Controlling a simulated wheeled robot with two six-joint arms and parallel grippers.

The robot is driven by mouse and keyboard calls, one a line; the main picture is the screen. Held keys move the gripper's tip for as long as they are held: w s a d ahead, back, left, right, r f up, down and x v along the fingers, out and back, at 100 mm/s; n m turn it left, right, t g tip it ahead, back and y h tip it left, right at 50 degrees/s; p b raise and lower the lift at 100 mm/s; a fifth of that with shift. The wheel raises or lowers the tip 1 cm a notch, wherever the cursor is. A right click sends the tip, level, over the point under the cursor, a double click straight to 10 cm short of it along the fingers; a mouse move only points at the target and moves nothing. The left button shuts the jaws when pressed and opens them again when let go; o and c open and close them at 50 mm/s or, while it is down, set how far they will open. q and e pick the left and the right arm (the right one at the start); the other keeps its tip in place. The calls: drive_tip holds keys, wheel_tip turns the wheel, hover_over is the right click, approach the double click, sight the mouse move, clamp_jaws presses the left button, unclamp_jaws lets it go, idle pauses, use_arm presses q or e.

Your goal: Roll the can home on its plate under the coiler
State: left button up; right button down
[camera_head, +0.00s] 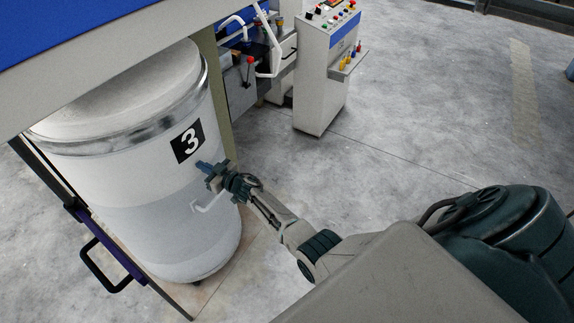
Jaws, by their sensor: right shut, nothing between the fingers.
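The can (150,215) is a tall white cylinder with a grey lower band, a metal rim near its top and a black label with a white 3. It stands upright, partly under the blue-topped machine body (75,75). A flat plate (228,278) shows on the floor around its foot. A small white handle (212,202) sticks out of its side. My right gripper (205,167) is shut and empty at the can's side, just below the label and above the handle. I cannot tell whether its tips touch the can. My left gripper is out of view.
A control cabinet (318,85) with coloured buttons stands behind, right of the machine. White pipes (265,50) and a green post (216,95) are beside the can. A dark frame with a black handle (100,268) is at the left. The floor to the right is open.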

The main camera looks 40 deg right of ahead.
drive_tip(key=s+p, duration=0.7)
drive_tip(key=s, duration=0.4)
drive_tip(key=shift+s, duration=0.15)
